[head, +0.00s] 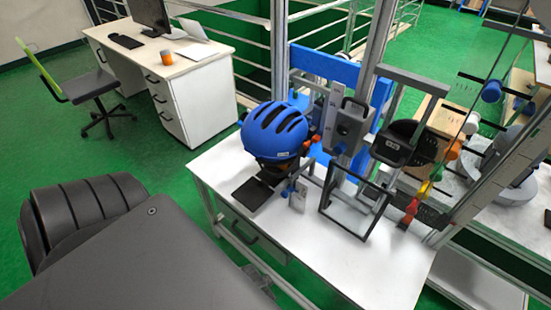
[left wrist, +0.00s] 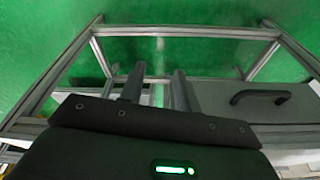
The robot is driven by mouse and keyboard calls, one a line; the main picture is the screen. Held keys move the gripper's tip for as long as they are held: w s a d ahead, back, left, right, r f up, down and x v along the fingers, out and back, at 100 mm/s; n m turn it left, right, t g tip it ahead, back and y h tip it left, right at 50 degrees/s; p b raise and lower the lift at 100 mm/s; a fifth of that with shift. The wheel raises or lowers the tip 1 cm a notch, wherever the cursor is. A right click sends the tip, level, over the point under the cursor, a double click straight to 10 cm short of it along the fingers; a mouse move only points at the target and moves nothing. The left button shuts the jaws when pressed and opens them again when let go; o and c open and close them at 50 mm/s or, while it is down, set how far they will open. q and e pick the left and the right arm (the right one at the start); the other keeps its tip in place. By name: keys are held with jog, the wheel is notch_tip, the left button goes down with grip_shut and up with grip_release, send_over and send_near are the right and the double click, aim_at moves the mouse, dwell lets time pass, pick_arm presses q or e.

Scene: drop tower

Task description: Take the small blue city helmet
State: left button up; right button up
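The blue helmet (head: 274,130) has dark vent slots. It sits at the back left of the white table (head: 375,262), over a dark support that it mostly hides. A black flat plate (head: 251,194) lies in front of it. My left gripper (left wrist: 158,72) shows only in the left wrist view. Its two dark fingers stand apart with nothing between them, above green floor and a grey metal frame. The helmet is not in that view. My right gripper is not in view.
A dark open frame (head: 355,210) stands right of the helmet. Tower posts and a grey box (head: 347,125) rise behind. Coloured knobs (head: 437,172) hang at the right. A drawer handle (left wrist: 258,96) shows in the wrist view. The table's front right is clear.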

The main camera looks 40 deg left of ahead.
pick_arm(q)
jog(key=w+d+r+m+t+h, duration=0.1)
jog(key=w+d+r, duration=0.1)
jog(key=w+r, duration=0.35)
jog(key=w+d+r+m+t, duration=0.1)
jog(key=w+d+r, duration=0.15)
jog(key=r, duration=0.65)
jog(key=w+d+r+m+t+h+p, duration=0.1)
jog(key=w+d+r+m+t+h, duration=0.35)
jog(key=w+d+r+m, duration=1.05)
notch_tip(320, 180, up, 23)
jog(key=m+g+y, duration=0.5)
jog(key=m+y, duration=0.3)
jog(key=m, duration=0.8)
send_over(283, 118)
jog(key=s+d, duration=0.1)
jog(key=s, duration=0.1)
jog(key=x, duration=0.4)
jog(key=shift+d+f, duration=0.15)
jog(key=shift+f, duration=0.1)
jog(key=shift+w+f, duration=0.25)
jog(key=shift+f, duration=0.25)
